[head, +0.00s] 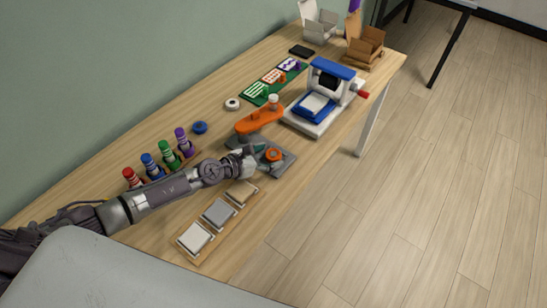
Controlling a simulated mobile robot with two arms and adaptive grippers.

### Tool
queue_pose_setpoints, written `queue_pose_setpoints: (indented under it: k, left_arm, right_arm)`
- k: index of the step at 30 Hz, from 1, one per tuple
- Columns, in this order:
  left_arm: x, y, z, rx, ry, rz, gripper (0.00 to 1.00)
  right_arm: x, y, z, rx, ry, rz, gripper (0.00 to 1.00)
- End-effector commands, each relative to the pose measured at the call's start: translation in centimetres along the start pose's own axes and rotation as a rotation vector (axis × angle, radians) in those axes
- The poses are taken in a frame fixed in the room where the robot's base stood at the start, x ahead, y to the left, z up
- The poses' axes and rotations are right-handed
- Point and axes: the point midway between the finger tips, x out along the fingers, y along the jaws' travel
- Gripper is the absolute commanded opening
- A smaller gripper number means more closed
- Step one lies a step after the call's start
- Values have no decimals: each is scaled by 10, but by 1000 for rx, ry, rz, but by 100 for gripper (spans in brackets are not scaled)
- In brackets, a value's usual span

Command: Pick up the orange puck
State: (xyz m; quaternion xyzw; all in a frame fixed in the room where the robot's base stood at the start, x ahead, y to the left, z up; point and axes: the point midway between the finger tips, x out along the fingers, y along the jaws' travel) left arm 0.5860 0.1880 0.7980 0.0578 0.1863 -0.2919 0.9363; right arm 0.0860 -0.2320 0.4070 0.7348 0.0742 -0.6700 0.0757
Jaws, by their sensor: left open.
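The orange puck (273,155) is a small round disc with a darker centre. It appears to sit on the dark grey base (288,165) of an orange-topped press (258,121). My left gripper (268,153) is open at the puck, with its fingers close around or beside it. I cannot tell whether they touch it. The gripper and wrist hide part of the grey base. My right gripper is out of view.
A blue puck (200,127) and a white one (232,104) lie behind. Coloured bottles (170,154) stand left of my forearm. A tray of square pads (219,213) lies in front. A blue-and-white press (322,100) stands right; open boxes (364,52) stand at the far end.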

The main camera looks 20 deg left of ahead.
Motion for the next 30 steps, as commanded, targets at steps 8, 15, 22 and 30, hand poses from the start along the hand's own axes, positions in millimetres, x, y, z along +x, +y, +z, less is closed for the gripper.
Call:
queue_pose_setpoints:
  k: [8,15,22,30]
  left_arm:
    - [10,0,1,0,1,-1,79]
    - [10,0,1,0,1,-1,51]
    - [10,0,1,0,0,0,15]
    - [8,0,4,1,0,0,15]
  right_arm:
    - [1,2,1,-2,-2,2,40]
    - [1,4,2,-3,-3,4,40]
    - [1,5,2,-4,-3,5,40]
    - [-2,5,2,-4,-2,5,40]
